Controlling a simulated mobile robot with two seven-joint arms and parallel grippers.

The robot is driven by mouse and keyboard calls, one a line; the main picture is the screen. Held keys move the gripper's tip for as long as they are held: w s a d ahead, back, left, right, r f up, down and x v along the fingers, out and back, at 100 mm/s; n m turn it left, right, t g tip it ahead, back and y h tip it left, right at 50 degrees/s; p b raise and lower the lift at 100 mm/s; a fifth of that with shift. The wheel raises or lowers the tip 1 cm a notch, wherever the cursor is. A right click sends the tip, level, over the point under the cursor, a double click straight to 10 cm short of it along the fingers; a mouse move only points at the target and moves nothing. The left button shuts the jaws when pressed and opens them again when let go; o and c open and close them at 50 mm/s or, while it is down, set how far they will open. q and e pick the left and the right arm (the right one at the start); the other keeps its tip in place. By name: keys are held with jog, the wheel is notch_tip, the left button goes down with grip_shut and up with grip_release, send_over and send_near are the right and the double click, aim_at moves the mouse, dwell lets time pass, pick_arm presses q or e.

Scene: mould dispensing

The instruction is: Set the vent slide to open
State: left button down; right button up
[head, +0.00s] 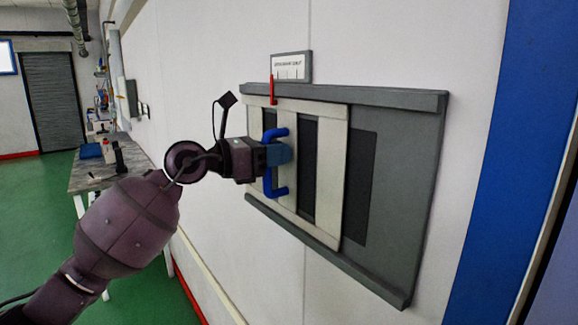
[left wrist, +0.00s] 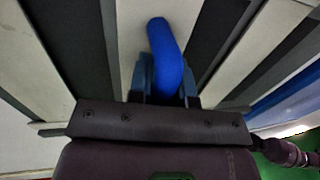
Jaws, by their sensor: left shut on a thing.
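The vent slide (head: 329,178) is a pale slatted panel in a grey frame (head: 408,190) on the wall. Dark gaps show between its slats, and another dark opening shows right of its edge. A blue handle (head: 279,190) stands on the slide; it also shows in the left wrist view (left wrist: 165,55). My left gripper (head: 284,153) is shut on the handle's upright bar, with a finger on each side in the left wrist view (left wrist: 166,84). A red pointer (head: 272,90) rises from the slide's top left below a white scale plate (head: 291,67). Its lettering is too small to read. My right gripper is out of view.
A workbench (head: 95,170) with small items stands along the wall at the back left. A blue wall panel (head: 505,150) is at the right. The green floor (head: 40,200) at the left is clear.

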pick_arm(q)
jog(key=shift+w+a+f, duration=0.15)
jog(key=shift+w+a, duration=0.15)
jog(key=shift+w, duration=0.1)
jog(key=shift+a+r, duration=0.1)
jog(key=shift+r, duration=0.15)
jog(key=c, duration=1.3)
grip_release()
jog(key=shift+o, duration=1.2)
jog(key=shift+w+f, duration=0.1)
jog(key=shift+w, duration=0.05)
jog(key=b+v, duration=0.1)
jog(key=v, duration=1)
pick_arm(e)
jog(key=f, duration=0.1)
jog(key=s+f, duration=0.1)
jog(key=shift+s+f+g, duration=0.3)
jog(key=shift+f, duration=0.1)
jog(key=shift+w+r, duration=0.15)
